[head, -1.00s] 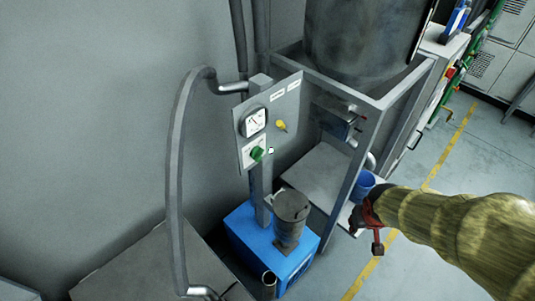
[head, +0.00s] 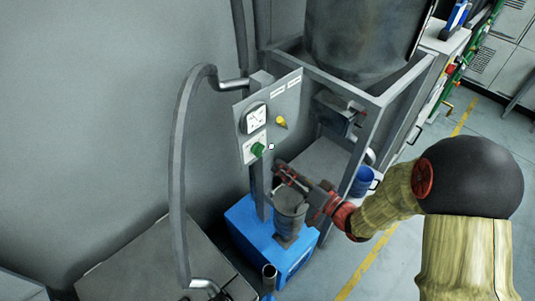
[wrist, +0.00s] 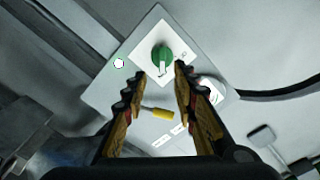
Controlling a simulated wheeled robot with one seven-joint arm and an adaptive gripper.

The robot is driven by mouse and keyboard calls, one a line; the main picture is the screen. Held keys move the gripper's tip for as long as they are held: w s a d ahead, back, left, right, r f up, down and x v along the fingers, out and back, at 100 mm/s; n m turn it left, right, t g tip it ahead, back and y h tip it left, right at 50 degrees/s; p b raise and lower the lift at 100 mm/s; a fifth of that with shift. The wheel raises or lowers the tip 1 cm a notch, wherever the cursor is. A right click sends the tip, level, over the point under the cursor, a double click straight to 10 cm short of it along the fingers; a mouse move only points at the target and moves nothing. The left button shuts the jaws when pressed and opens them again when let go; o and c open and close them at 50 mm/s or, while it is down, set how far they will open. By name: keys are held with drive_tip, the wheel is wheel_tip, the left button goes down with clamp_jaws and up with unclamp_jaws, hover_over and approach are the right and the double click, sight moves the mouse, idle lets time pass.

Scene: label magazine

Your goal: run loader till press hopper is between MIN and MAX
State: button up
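The grey control panel (head: 285,103) stands on a post above a blue base unit (head: 243,235). It carries a round gauge (head: 254,119), a green knob (head: 257,149) and a yellow-handled switch (head: 280,122). In the wrist view the green knob (wrist: 162,57) is just beyond the fingertips of my gripper (wrist: 155,82). The fingers are apart with nothing between the tips; the yellow switch (wrist: 157,113) shows lower between them. In the head view my gripper (head: 282,174) is low and right of the knob. The large grey hopper (head: 355,42) is at the top; its level cannot be seen.
A metal frame (head: 377,125) surrounds the hopper's lower part on the right. A grey cylinder (head: 290,202) stands on the blue base, close below my gripper. A blue mug (head: 363,182) is by the frame. A curved pipe (head: 177,160) runs down at left.

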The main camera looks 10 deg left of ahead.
sight(263, 151)
drive_tip(key=x, duration=0.7)
drive_tip(key=shift+w+a+r, duration=0.25)
drive_tip(key=shift+a+r, duration=0.05)
drive_tip(key=shift+c, duration=1.1)
clamp_jaws()
